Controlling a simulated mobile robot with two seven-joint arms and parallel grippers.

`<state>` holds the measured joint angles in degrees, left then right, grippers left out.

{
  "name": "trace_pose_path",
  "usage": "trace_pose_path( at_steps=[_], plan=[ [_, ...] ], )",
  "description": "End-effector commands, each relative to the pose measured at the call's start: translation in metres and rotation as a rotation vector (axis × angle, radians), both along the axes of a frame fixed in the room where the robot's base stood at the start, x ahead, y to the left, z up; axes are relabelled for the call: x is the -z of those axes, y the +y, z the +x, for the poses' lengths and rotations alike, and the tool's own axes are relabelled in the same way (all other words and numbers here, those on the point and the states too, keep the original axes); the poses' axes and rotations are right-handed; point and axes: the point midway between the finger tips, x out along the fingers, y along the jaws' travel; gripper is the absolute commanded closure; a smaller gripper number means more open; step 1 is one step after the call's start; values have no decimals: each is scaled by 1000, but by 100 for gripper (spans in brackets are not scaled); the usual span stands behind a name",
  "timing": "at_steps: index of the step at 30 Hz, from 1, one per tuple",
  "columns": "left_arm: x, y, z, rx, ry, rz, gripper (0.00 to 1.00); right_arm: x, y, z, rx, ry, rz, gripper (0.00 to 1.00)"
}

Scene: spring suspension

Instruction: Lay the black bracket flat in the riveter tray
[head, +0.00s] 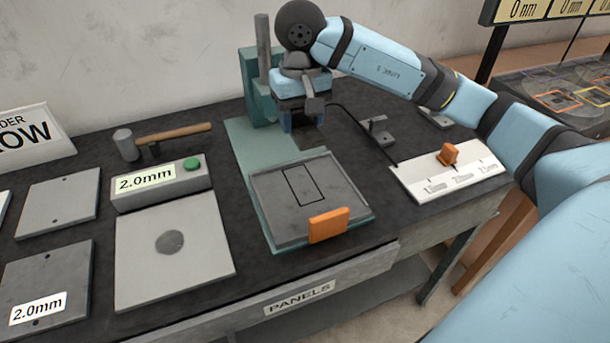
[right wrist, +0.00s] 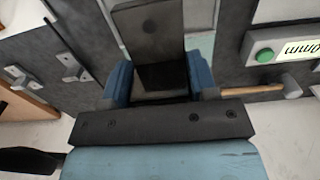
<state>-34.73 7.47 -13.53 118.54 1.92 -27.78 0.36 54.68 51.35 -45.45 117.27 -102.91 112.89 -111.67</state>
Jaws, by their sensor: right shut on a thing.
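My right gripper (head: 300,125) is shut on the black bracket (head: 310,138) and holds it beyond the far edge of the riveter tray. In the right wrist view the bracket (right wrist: 147,30) is a dark bent plate with a round hole, between the blue fingers of the gripper (right wrist: 152,85). The riveter tray (head: 270,215) is a grey plate with a low rim, a thin black rectangle outline and an orange handle (head: 328,225) in front. The tray looks empty. The bracket's lower end and any gap under it are hard to judge. My left gripper is not in view.
The green riveter column (head: 255,85) stands close behind and left of my right gripper. A grey box with a green button (head: 192,165) and a mallet (head: 165,135) are on the left. A white scale with an orange slider (head: 448,155) is on the right, near small grey brackets (head: 378,130).

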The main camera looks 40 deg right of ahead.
Motion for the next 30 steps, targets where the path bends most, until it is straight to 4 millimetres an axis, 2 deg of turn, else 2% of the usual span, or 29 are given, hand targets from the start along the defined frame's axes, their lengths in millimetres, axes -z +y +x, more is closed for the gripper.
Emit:
trace_pose_path(
  at_steps=[3,9,12,19,25,30],
  plan=[
    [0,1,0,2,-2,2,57,34,-1,-1,0,5,-1,80],
    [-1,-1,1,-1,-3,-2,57,81,0,-1,0,4,0,80],
    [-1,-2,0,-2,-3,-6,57,95,0,-1,0,1,0,80],
    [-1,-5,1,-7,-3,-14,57,111,0,0,0,0,0,80],
    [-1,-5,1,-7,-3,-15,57,141,0,-1,0,0,0,80],
    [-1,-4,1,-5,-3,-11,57,146,-1,0,-1,-2,0,80]
  ],
)
